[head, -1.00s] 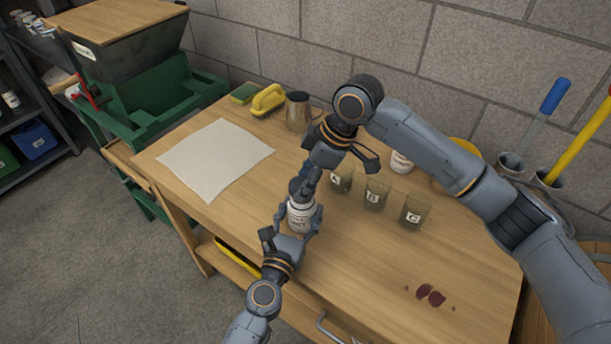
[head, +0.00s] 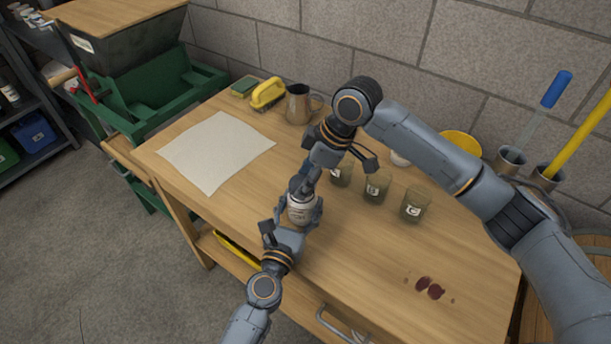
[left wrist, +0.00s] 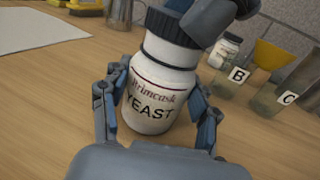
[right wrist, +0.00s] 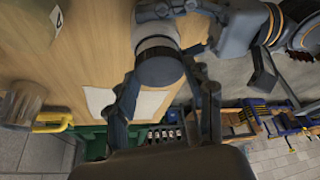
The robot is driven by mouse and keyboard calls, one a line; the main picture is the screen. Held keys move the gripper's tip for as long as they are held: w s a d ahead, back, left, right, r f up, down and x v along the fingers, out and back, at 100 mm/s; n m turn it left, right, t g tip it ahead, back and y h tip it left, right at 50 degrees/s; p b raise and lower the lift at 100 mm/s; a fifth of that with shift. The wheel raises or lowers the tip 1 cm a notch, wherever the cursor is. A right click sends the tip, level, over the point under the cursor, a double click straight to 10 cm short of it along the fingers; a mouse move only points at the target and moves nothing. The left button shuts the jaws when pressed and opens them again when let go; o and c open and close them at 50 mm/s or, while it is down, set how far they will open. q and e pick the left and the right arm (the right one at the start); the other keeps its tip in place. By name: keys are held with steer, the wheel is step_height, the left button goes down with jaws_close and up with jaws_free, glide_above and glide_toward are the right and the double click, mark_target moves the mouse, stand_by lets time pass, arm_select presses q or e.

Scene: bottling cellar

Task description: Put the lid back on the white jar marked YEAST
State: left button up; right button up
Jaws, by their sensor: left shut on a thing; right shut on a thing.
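The white jar marked YEAST (left wrist: 155,98) stands upright at the table's front edge. It also shows in the head view (head: 301,211). My left gripper (head: 301,218) is shut around the jar's body, one finger on each side in the left wrist view. The dark lid (left wrist: 170,27) is at the jar's mouth; it also shows in the right wrist view (right wrist: 159,68). My right gripper (head: 302,186) is shut on the lid from above. The gripper hides part of the rim, so I cannot tell whether the lid is fully seated.
Glass cups A (head: 341,173), B (head: 376,189) and C (head: 413,205) stand behind and right of the jar.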

arm_select(q)
jaws_close()
arm_select(e)
steer(key=shift+f, duration=0.6)
